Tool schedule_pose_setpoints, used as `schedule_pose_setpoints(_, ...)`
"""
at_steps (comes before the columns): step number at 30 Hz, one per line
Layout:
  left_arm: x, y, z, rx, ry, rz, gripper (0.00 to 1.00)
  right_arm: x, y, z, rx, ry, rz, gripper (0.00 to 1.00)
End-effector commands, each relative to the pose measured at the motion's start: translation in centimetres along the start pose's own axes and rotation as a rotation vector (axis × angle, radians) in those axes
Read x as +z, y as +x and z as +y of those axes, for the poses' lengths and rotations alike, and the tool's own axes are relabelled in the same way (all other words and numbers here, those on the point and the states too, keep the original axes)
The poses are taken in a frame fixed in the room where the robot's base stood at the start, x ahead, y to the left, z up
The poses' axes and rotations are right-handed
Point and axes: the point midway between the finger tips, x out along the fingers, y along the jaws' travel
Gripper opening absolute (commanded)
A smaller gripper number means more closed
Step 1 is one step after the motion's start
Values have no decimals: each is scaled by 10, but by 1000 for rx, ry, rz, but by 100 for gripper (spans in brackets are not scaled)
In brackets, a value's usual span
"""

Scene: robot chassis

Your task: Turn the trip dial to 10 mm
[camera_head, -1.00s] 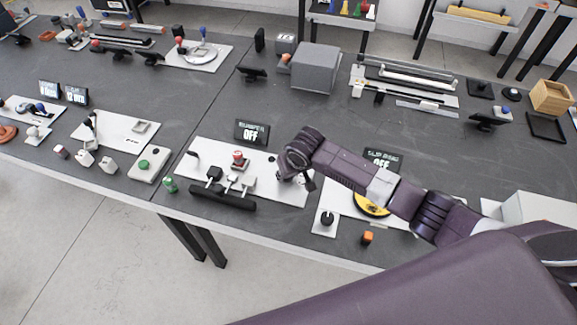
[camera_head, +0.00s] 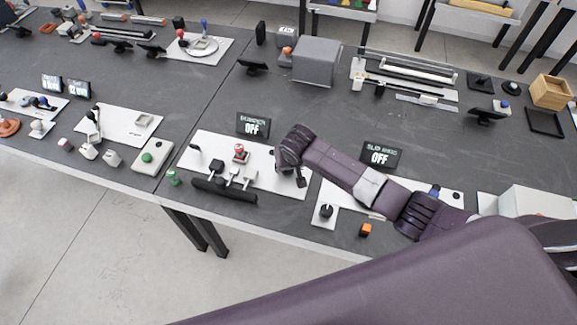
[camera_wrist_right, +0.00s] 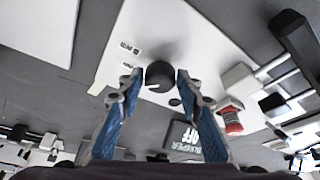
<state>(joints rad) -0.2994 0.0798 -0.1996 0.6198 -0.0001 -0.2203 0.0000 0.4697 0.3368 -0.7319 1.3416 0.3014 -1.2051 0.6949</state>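A dark round dial (camera_wrist_right: 159,75) sits on a white panel, with a light pointer mark on its lower edge in the right wrist view. Small printed labels (camera_wrist_right: 127,48) lie beside it, too small to read surely. My right gripper (camera_wrist_right: 159,82) has its blue-padded fingers spread on either side of the dial, with narrow gaps showing. In the head view my right gripper (camera_head: 294,172) is over the right part of the white panel (camera_head: 215,145), and the dial is hidden there. The bumper display (camera_head: 253,126) behind reads OFF. My left gripper is not in view.
A red button (camera_head: 240,152) and a black bar with white levers (camera_head: 224,192) stand left of my gripper. A second panel with a black knob (camera_head: 326,211) and a second OFF display (camera_head: 381,155) are to the right. An orange cube (camera_head: 365,230) lies near the table's front edge.

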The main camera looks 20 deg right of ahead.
Motion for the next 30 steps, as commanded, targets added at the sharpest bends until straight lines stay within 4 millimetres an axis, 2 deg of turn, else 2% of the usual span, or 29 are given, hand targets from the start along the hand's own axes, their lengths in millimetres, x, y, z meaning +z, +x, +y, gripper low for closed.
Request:
schedule_pose_setpoints(3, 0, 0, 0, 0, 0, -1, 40, 0, 0, 0, 0, 0, 0, 45)
schedule_pose_setpoints(14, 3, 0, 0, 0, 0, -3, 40, 0, -4, 0, -1, -1, 0, 45)
schedule_pose_setpoints(20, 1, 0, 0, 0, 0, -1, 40, 0, -27, 0, -2, -2, 2, 45)
schedule_pose_setpoints(30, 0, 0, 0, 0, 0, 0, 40, 0, -87, -1, -2, -2, 3, 45)
